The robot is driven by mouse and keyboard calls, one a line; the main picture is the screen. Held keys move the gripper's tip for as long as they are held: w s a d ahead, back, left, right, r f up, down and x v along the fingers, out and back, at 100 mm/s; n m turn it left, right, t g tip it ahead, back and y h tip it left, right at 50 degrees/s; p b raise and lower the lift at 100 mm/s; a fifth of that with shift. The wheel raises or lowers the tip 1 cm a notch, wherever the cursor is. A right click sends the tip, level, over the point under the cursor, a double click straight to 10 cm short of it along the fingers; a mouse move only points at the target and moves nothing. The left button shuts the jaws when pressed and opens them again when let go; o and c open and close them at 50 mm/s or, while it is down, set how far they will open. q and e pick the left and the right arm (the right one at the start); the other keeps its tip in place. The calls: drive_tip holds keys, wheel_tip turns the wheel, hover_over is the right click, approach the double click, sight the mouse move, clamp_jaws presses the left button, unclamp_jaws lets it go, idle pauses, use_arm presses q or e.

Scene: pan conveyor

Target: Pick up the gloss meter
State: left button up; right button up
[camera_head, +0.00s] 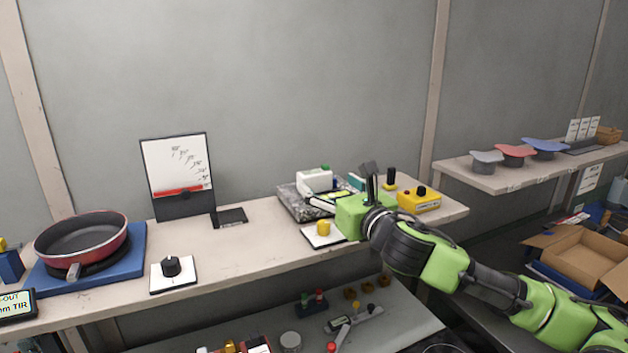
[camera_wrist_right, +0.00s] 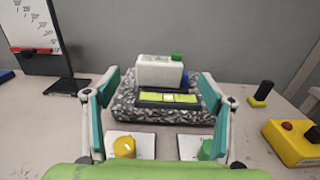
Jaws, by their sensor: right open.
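A white box-shaped device with a green knob on top, which looks like the gloss meter (camera_wrist_right: 159,71), sits on a speckled grey stone block (camera_wrist_right: 70,106). It also shows in the head view (camera_head: 314,181) at the back of the bench. A dark-framed panel with a yellow-green display (camera_wrist_right: 168,98) lies in front of it on the block. My right gripper (camera_wrist_right: 150,94) is open and empty, its fingers spread left and right in front of the device; it also shows in the head view (camera_head: 338,192), partly covering the block. My left gripper is not in view.
White plates with a yellow knob (camera_wrist_right: 124,147) and a green knob (camera_wrist_right: 211,149) sit under the gripper. A yellow button box (camera_head: 419,199) stands to the right. A dark-based board (camera_head: 178,172) and a red pan (camera_head: 82,240) are left.

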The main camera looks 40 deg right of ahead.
sight(319, 175)
drive_tip(key=x, duration=0.3)
drive_tip(key=shift+w, duration=0.3)
drive_tip(key=x, duration=0.2)
drive_tip(key=shift+w+d+r, duration=0.15)
drive_tip(key=shift+w+d, duration=0.05)
drive_tip(key=shift+w, duration=0.3)
drive_tip(key=shift+w+d+p, duration=0.2)
drive_tip(key=shift+w+p, duration=0.25)
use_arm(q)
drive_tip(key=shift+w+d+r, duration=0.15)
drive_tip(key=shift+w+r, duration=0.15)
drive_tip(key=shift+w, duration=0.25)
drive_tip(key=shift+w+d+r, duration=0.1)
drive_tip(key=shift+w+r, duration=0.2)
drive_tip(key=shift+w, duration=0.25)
use_arm(e)
drive_tip(key=shift+w, duration=0.35)
drive_tip(key=shift+c, duration=0.4)
drive_tip(key=shift+s, duration=0.1)
drive_tip(key=c, duration=1.2)
drive_tip(key=shift+c, duration=1.4)
